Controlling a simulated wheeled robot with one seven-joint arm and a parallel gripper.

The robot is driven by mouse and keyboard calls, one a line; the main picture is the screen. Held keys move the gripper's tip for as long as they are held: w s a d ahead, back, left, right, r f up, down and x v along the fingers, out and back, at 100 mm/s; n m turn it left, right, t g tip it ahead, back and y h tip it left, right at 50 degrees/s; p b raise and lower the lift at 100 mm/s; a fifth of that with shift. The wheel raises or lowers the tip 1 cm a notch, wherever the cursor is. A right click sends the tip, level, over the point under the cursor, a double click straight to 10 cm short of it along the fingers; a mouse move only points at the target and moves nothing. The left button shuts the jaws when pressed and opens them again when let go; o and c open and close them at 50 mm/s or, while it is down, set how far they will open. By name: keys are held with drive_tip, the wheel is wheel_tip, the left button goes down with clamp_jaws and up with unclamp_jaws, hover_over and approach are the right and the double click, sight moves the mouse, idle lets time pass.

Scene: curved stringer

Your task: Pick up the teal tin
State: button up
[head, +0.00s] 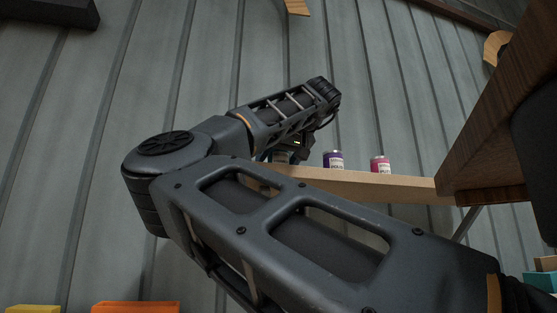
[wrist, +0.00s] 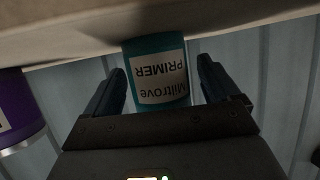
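The teal tin (wrist: 158,44) carries a white label reading "Miltrove PRIMER" and appears upside down in the wrist view, against the pale wooden ledge. My gripper (wrist: 161,68) is open, with one finger on each side of the tin. A narrow gap shows beside the right finger; the left finger is very close to the tin, and I cannot tell whether it touches. In the head view my arm hides most of the gripper, and I cannot make out the teal tin clearly.
A purple tin (head: 333,160) and a pink tin (head: 380,165) stand in a row on the wooden ledge (head: 400,186). The purple tin also shows at the left in the wrist view (wrist: 18,112). A dark wooden structure (head: 500,120) rises at the right. A ribbed grey wall lies behind.

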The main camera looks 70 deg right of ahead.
drive_tip(key=c, duration=1.1)
drive_tip(key=shift+r, duration=0.1)
